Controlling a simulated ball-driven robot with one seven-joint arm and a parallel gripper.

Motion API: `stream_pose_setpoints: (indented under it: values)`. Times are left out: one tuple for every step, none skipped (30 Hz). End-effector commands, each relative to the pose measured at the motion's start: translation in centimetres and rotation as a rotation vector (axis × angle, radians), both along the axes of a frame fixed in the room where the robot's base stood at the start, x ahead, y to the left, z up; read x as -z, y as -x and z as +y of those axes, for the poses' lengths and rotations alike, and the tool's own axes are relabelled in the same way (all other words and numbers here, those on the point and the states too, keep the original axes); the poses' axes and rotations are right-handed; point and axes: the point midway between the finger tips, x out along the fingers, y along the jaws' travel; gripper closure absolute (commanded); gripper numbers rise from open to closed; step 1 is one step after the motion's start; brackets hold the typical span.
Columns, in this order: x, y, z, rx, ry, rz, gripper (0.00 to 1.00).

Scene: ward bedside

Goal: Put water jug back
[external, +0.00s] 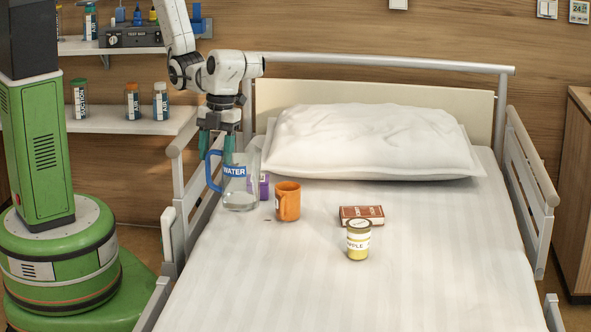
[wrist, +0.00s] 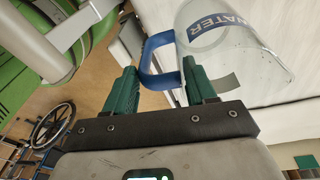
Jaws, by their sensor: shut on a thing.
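The water jug (external: 239,190) is clear, with a blue handle and a blue WATER label. It is upright or nearly so at the left side of the bed in the external view; I cannot tell whether its base touches the sheet. My gripper (external: 216,150) points down with its green fingers on the jug's handle. In the wrist view, the jug (wrist: 238,50) is at the upper right, and my gripper (wrist: 158,66) has the blue handle between its fingers.
A purple item (external: 264,187) is partly hidden behind the jug. The bed rail (external: 184,190) separates the bed from the wall shelf (external: 115,124), which holds several bottles.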

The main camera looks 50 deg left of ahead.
Motion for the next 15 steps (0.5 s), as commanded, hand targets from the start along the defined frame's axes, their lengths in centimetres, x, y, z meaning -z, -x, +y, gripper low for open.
stream_pose_setpoints:
  values:
    - [-0.2,0.0,0.2,0.059,0.005,0.0,0.97]
    - [-0.5,0.0,0.4,0.092,0.005,0.001,0.97]
    - [-0.9,0.1,0.6,0.13,0.006,0.002,0.97]
    - [-1.1,0.1,0.7,0.154,0.006,0.002,0.97]
    - [-1.3,0.1,0.8,0.174,0.006,0.002,0.97]
    - [-1.4,0.1,0.9,0.194,0.006,0.002,0.97]
    - [-1.4,0.0,0.8,0.206,0.006,0.002,0.97]
    - [-1.4,-0.1,0.7,0.215,0.006,0.001,0.97]
    - [-1.1,-0.2,0.5,0.222,0.005,0.002,0.97]
    - [-0.9,-0.4,0.2,0.225,0.004,0.001,0.97]
    - [-0.6,-0.6,-0.3,0.227,0.004,0.001,0.97]
    - [-0.2,-1.0,-0.9,0.227,0.005,0.002,0.97]
    - [-0.1,-1.3,-1.4,0.225,0.003,0.002,0.97]
    - [0.0,-1.7,-2.0,0.224,0.004,0.001,0.97]
    - [0.4,-2.1,-2.7,0.225,0.003,0.002,0.97]
